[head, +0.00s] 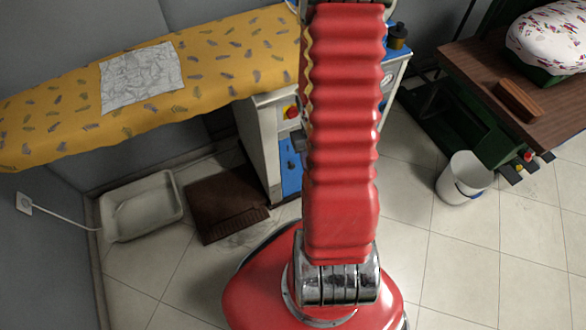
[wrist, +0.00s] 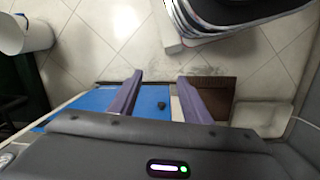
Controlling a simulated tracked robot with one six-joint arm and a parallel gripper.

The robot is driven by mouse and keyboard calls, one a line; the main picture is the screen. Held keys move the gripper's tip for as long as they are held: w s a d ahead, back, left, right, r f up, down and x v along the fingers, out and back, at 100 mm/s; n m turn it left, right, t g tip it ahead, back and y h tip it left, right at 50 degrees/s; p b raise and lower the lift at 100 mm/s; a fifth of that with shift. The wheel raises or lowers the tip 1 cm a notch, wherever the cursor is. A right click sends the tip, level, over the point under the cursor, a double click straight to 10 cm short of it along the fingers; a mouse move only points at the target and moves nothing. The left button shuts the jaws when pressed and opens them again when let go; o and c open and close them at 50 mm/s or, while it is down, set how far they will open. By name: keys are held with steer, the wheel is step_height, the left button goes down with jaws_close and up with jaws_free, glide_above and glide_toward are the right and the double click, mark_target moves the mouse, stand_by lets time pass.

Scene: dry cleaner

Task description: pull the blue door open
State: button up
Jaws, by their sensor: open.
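The blue door (head: 290,172) is on the front of the pale cabinet under the ironing board, partly hidden by my red arm in the head view. It looks closed, flush with the cabinet. In the wrist view the blue door (wrist: 95,100) lies below and between my fingers, with a small dark knob (wrist: 161,105) on it. My gripper (wrist: 159,77) is open, its two purple fingers apart on either side of the knob. I see no contact with the knob. In the head view my gripper is mostly hidden behind the arm.
A brown mat (head: 225,205) and a pale tray (head: 142,207) lie on the floor left of the cabinet. A white bucket (head: 464,180) stands at right near a brown table (head: 470,62). The yellow ironing board (head: 215,65) overhangs. Tiled floor in front is clear.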

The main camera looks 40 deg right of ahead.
steer(key=s+d+f+t, duration=0.1)
steer(key=s+d+f, duration=0.1)
steer(key=f, duration=0.7)
steer(key=s+d+f, duration=0.1)
steer(key=s+f, duration=0.2)
steer(key=f, duration=0.6)
steer(key=n+t+h, duration=0.2)
steer(key=t+h, duration=0.2)
steer(key=t, duration=0.9)
glide_toward(293, 167)
steer(key=v, duration=0.5)
steer(key=shift+s+d+f, duration=0.1)
steer(key=shift+s, duration=0.05)
steer(key=x, duration=1.3)
steer(key=shift+w, duration=0.45)
steer(key=shift+c, duration=0.4)
